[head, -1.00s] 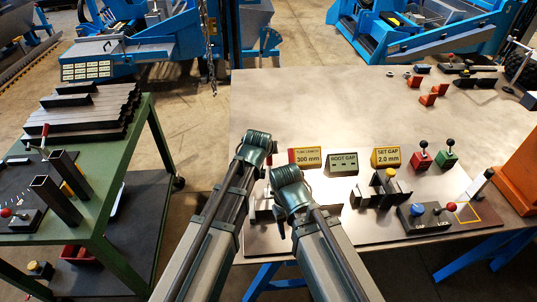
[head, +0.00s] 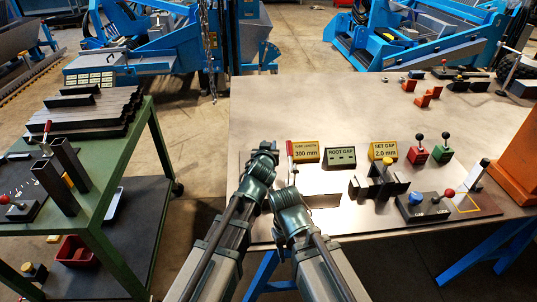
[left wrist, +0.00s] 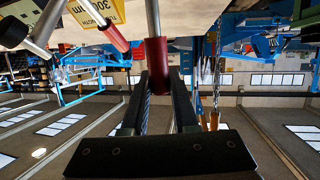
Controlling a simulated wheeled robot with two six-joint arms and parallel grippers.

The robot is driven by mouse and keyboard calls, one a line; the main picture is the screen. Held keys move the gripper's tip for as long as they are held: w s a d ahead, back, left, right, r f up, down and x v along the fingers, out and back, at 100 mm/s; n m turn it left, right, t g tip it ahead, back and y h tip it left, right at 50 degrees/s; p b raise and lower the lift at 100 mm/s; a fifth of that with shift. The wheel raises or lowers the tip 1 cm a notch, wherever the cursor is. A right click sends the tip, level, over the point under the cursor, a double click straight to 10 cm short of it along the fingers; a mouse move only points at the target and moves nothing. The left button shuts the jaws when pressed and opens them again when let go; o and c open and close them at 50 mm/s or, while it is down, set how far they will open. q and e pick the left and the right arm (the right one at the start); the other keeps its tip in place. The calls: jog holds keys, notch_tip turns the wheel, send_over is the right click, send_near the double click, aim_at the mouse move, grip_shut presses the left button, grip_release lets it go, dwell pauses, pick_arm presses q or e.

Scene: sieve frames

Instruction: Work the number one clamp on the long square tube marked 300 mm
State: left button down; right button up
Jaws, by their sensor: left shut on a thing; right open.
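The yellow "TUBE LENGTH 300 mm" sign (head: 306,153) stands on the table just right of my grippers. A red-handled clamp lever (head: 290,150) stands upright at its left edge. My left gripper (head: 268,150) is beside that lever, its fingertips hard to see. In the left wrist view it is shut on a red handle (left wrist: 157,80) with a metal rod. A second red handle (left wrist: 110,32) on a rod is nearer the sign there. I cannot tell the clamps' numbers. My right gripper (head: 285,198) is open and low before the fixture. A grey tube-like part (head: 322,200) shows; my arms hide the rest.
Right of the sign stand a "ROOT GAP" sign (head: 341,158), a "SET GAP 2.0 mm" sign (head: 383,151), and red (head: 417,154) and green (head: 442,153) lever blocks. A green cart (head: 125,165) is at the left. The table's back middle is clear.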

pick_arm(q)
jog(key=shift+s+t+b, duration=0.5)
jog(key=shift+s+b, duration=0.1)
jog(key=shift+b, duration=0.15)
pick_arm(e)
jog(key=shift+s+f, duration=0.1)
jog(key=shift+f, duration=0.9)
pick_arm(q)
jog(key=c, duration=0.7)
grip_release()
jog(key=shift+r, duration=0.1)
jog(key=shift+s, duration=0.1)
